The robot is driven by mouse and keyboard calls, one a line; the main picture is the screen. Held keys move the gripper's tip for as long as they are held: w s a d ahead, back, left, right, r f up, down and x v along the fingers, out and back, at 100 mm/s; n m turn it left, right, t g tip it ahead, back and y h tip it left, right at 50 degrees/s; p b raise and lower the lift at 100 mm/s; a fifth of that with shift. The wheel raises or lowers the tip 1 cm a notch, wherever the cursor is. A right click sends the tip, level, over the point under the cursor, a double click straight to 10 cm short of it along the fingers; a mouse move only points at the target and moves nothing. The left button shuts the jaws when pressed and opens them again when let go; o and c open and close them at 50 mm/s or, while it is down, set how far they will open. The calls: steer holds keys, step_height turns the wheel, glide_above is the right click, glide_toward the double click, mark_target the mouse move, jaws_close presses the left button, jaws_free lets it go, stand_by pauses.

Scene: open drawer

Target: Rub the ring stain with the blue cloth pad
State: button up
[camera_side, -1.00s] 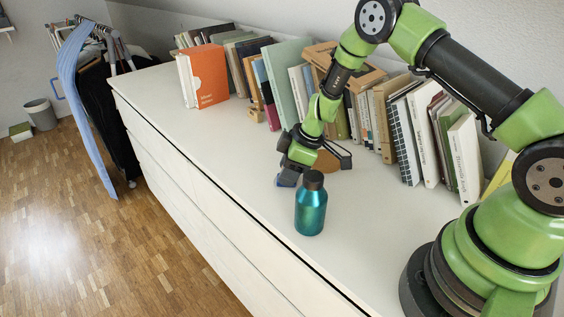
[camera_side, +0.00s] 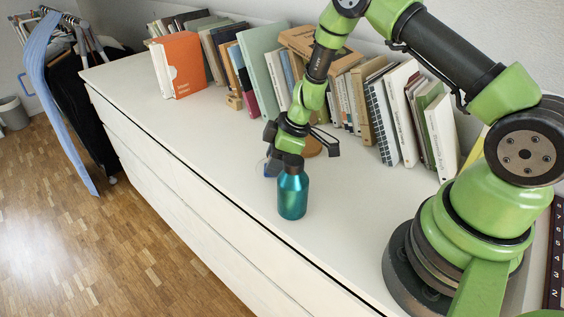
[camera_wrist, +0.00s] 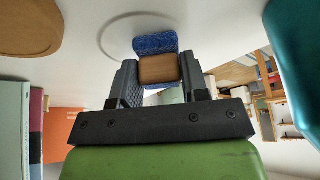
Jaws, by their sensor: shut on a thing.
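The blue cloth pad (camera_wrist: 155,45) has a wooden block handle (camera_wrist: 158,69). In the wrist view my gripper (camera_wrist: 158,77) is shut on this block, one finger on each side. The ring stain (camera_wrist: 105,37) is a faint grey ring on the white top. The pad overlaps part of it, and the rest of the ring shows mostly to the left of the pad. In the side view my gripper (camera_side: 280,154) is low over the dresser top, with a little of the pad (camera_side: 271,168) showing. Whether the pad presses on the surface is hard to tell.
A teal bottle (camera_side: 293,196) stands very close to my gripper, on the near side; it also shows in the wrist view (camera_wrist: 295,50). A brown wooden object (camera_wrist: 30,25) lies nearby. Books (camera_side: 400,115) line the wall. The dresser top (camera_side: 190,130) is clear at left.

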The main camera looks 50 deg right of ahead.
mark_target(260, 161)
steer(key=shift+w, duration=2.35)
steer(key=shift+d, duration=0.8)
steer(key=shift+s+a, duration=0.15)
steer(key=shift+s, duration=3.7)
steer(key=shift+w, duration=3.75)
steer(key=shift+w+r, duration=0.1)
steer(key=shift+r, duration=0.1)
step_height(260, 161, up, 8)
steer(key=shift+f, duration=0.15)
